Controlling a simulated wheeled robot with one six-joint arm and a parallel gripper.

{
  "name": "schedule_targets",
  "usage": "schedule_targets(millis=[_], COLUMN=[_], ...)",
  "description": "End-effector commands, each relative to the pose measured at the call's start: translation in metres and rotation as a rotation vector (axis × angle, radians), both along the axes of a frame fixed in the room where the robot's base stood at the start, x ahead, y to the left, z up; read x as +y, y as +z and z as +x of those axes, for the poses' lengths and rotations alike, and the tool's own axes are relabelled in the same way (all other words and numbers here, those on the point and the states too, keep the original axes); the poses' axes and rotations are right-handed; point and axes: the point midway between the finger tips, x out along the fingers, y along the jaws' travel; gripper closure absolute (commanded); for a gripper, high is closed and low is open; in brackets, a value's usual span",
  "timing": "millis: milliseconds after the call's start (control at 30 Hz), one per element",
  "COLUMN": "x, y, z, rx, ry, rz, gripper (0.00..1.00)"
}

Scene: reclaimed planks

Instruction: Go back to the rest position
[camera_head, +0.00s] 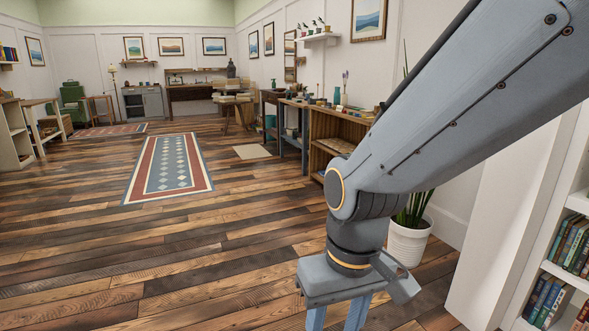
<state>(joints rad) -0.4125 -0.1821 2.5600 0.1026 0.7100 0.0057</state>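My arm reaches in from the upper right of the head view, its grey upper link sloping down to a wrist joint near the picture's middle. My gripper (337,321) hangs below the wrist at the bottom edge, pointing down over the plank floor. Its two blue fingers stand apart with a gap between them, and nothing shows in that gap. The fingertips are cut off by the picture's lower edge.
A white potted plant (407,242) stands behind my wrist, partly hidden by my arm. A white bookshelf (547,266) is at the right edge. A wooden shelf unit (325,128) lines the right wall. The floor (190,255) to the left is clear, with a patterned rug (140,179) farther off.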

Motion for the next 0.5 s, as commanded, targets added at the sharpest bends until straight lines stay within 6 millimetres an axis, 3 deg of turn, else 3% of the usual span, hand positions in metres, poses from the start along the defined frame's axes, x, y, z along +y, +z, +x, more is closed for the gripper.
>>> schedule_targets(millis=[33, 500], x=[-0.007, -0.070], y=[0.018, 0.100], z=[-0.002, -0.006], rx=[0.003, 0.019], ry=[-0.021, -0.188], rz=[-0.005, -0.045], gripper=[0.57, 0.57])
